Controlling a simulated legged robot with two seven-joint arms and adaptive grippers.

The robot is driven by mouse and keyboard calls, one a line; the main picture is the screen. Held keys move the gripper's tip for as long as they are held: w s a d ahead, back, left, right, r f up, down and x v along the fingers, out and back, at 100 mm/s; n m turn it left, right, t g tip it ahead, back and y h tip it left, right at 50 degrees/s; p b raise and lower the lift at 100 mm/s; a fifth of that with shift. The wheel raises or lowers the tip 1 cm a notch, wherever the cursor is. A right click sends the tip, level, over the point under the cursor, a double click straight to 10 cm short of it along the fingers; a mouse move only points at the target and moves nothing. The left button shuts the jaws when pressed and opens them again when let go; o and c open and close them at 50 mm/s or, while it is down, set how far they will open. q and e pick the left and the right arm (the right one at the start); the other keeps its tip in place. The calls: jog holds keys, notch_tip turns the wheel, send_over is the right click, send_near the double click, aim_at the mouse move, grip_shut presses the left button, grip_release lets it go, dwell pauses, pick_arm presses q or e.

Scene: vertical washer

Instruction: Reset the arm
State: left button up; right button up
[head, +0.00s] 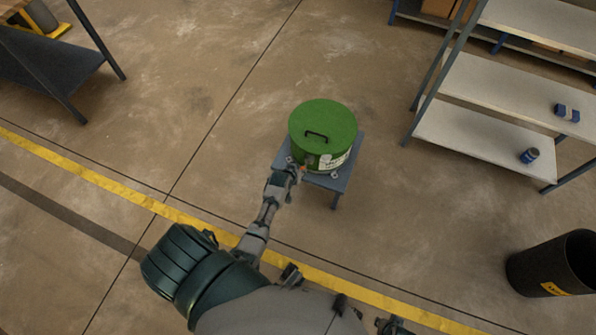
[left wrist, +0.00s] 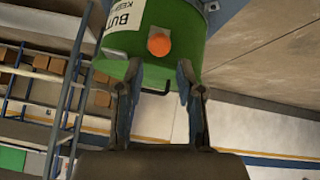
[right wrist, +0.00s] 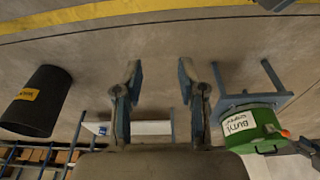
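The green drum-shaped washer (head: 323,127) has a lid with a dark handle and a white label, and stands on a small blue-grey table (head: 345,182). My left gripper (head: 299,170) is at the washer's front side, near its lower edge. In the left wrist view its fingers are open, and a round orange knob (left wrist: 159,44) on the washer lies beyond the gap between them. Whether a finger touches the washer is unclear. My right gripper (right wrist: 159,74) is open and empty, apart from the washer (right wrist: 252,130), which shows at the right of that view.
A black bin (head: 553,264) stands at the right. Metal shelves (head: 490,90) with small blue items are at the upper right, and a dark table (head: 45,65) is at the upper left. A yellow floor line (head: 100,183) crosses in front; open floor surrounds the small table.

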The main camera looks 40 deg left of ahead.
pick_arm(q)
jog(key=shift+s+r, duration=0.1)
pick_arm(e)
jog(key=shift+w, duration=0.1)
dwell(0.4)
pick_arm(q)
jog(key=s+d+f+m+g+p, duration=0.1)
jog(key=s+d+f+m+g, duration=0.1)
jog(key=s, duration=0.9)
jog(key=s+d+f+m+g+h+p, duration=0.1)
jog(key=s+d+f, duration=0.4)
jog(key=s, duration=0.7)
jog(key=s+d+f+m+g+p, duration=0.3)
jog(key=s+d, duration=0.3)
jog(key=s, duration=0.5)
jog(key=shift+s+d+f+m+h, duration=0.3)
jog(key=shift+f+m, duration=0.2)
jog(key=shift+f, duration=0.1)
pick_arm(e)
jog(key=s+f, duration=0.2)
jog(key=f, duration=0.4)
jog(key=s+f, duration=0.2)
jog(key=f, duration=0.5)
jog(key=shift+s+d+f, duration=0.25)
jog(key=shift+s, duration=0.05)
pick_arm(q)
jog(key=shift+w+a, duration=0.1)
jog(key=shift+w, duration=0.05)
pick_arm(e)
jog(key=shift+g, duration=0.3)
